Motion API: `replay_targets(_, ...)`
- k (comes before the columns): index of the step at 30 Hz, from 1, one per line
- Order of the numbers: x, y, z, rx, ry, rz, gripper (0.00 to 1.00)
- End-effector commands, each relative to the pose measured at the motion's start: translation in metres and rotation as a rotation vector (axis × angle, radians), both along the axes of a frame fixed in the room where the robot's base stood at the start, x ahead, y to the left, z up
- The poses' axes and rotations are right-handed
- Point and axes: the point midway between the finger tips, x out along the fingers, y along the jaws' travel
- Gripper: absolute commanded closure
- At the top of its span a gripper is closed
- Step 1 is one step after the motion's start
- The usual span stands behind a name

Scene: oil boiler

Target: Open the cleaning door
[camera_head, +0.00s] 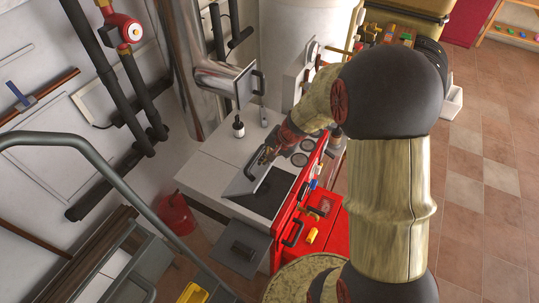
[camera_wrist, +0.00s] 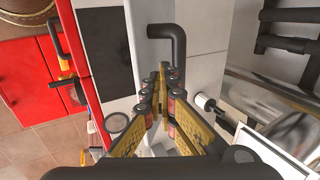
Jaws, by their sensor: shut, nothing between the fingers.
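The cleaning door appears to be the grey hatch plate (camera_head: 238,184) with a black bar handle (camera_head: 259,180) on top of the white boiler (camera_head: 208,172). It looks tilted up beside a dark rectangular area (camera_head: 272,192), which seems to be the opening. My gripper (camera_head: 267,156) is at the plate's upper end, near the handle. In the wrist view my gripper (camera_wrist: 163,72) is shut and empty, its tips just beside the lower end of the black handle (camera_wrist: 180,48). I cannot tell whether they touch it. The dark rectangle (camera_wrist: 108,70) lies left of the plate.
The boiler's red front (camera_head: 284,238) has black handles, with tools by it. A grey railing (camera_head: 100,165) is at left. Tiled floor (camera_head: 480,180) is open at right.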

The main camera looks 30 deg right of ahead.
Motion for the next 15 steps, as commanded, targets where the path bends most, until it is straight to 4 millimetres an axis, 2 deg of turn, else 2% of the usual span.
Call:
replay_targets(1, 0.002, 0.002, -0.009, 0.000, 0.004, 0.000, 1.00)
replay_targets(6, 0.008, 0.006, -0.024, 0.001, 0.002, 0.001, 1.00)
replay_targets(15, 0.011, 0.007, -0.028, 0.000, 0.000, -0.001, 1.00)
